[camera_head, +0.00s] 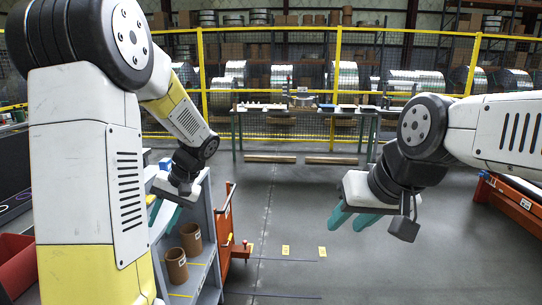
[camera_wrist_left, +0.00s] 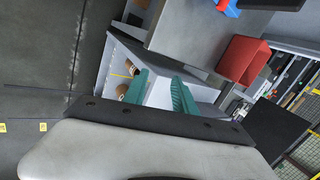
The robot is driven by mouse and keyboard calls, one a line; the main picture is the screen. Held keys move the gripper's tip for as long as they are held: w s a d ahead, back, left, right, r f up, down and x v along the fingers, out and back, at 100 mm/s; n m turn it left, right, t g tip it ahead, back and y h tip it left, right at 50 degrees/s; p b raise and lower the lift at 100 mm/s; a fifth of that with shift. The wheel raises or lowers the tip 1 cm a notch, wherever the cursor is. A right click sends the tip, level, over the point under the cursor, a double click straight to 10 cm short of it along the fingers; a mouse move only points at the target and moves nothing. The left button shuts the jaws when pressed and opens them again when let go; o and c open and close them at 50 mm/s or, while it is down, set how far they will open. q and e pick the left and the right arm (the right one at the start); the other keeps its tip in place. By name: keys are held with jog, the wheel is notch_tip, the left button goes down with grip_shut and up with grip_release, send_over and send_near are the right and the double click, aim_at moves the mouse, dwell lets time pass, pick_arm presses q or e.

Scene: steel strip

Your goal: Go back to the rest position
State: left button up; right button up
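My left gripper (camera_head: 166,212) hangs over the grey shelf cart at the left, its teal fingers pointing down. In the left wrist view my left gripper (camera_wrist_left: 160,88) shows its two teal fingers apart with nothing between them. My right gripper (camera_head: 353,219) is out over bare floor right of the middle, with teal fingers pointing down and left. A gap shows between its fingers and nothing is held.
The grey shelf cart (camera_head: 207,256) holds brown cylinders (camera_head: 176,266). An orange cart (camera_head: 228,222) stands beside it. A red bin (camera_head: 17,262) lies at the left. A yellow fence (camera_head: 337,80) and a table (camera_head: 300,111) stand behind. The middle floor is clear.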

pick_arm(q)
jog(key=s+d+r+m+t+h, duration=0.2)
jog(key=s+d+r+t+h, duration=0.5)
jog(key=s+d+r, duration=0.4)
jog(key=s+d+h, duration=0.1)
jog(key=s+d, duration=0.2)
jog(key=s, duration=0.1)
jog(key=shift+s+r, duration=0.2)
jog(key=shift+s, duration=0.15)
